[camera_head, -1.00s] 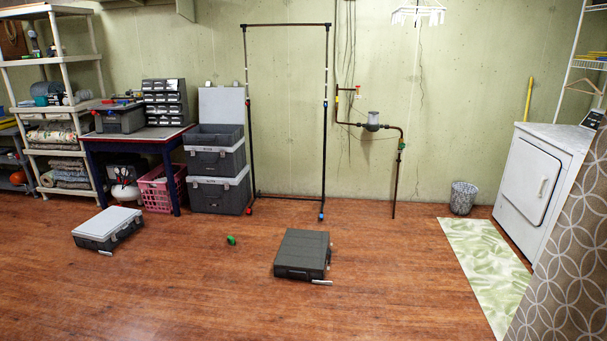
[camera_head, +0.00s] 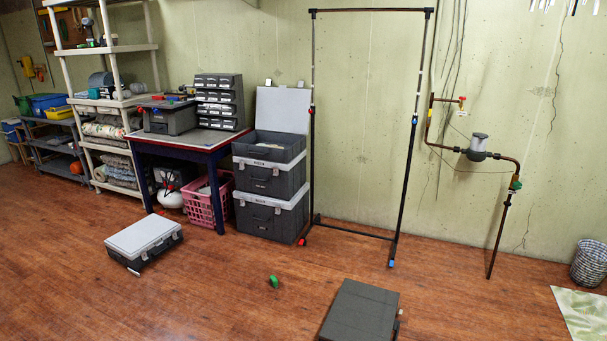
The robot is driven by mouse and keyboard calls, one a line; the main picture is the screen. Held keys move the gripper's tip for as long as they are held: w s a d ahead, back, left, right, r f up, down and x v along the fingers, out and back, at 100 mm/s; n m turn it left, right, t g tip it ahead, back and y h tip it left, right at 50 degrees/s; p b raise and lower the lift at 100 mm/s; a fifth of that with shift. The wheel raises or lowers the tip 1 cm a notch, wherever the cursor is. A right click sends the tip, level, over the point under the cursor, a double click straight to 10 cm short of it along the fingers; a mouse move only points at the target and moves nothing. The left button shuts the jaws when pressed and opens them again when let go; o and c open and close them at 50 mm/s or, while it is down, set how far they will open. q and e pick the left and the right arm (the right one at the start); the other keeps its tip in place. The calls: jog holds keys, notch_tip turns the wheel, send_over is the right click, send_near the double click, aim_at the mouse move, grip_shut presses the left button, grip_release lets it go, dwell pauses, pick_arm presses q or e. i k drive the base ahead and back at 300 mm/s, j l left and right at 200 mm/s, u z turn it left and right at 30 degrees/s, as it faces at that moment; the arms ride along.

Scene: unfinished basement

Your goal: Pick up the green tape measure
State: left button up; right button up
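The green tape measure (camera_head: 273,281) is a small green and dark object on the wooden floor in the camera_head view, a little below the middle of the picture. It lies between a white-lidded grey case on the left and a dark grey case on the right, apart from both. Neither of my grippers shows in the view.
The white-lidded case (camera_head: 143,240) and the dark grey case (camera_head: 360,312) lie on the floor. Behind stand stacked grey bins (camera_head: 270,215), a pink basket (camera_head: 207,205), a workbench (camera_head: 190,140) and a black rack (camera_head: 399,200). Floor around the tape measure is clear.

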aim_at(273, 279)
jog(key=i+l+u, duration=0.1)
jog(key=i+u, duration=0.3)
jog(key=i, duration=0.55)
jog(key=i+l+z, duration=0.4)
jog(key=i+l, duration=0.25)
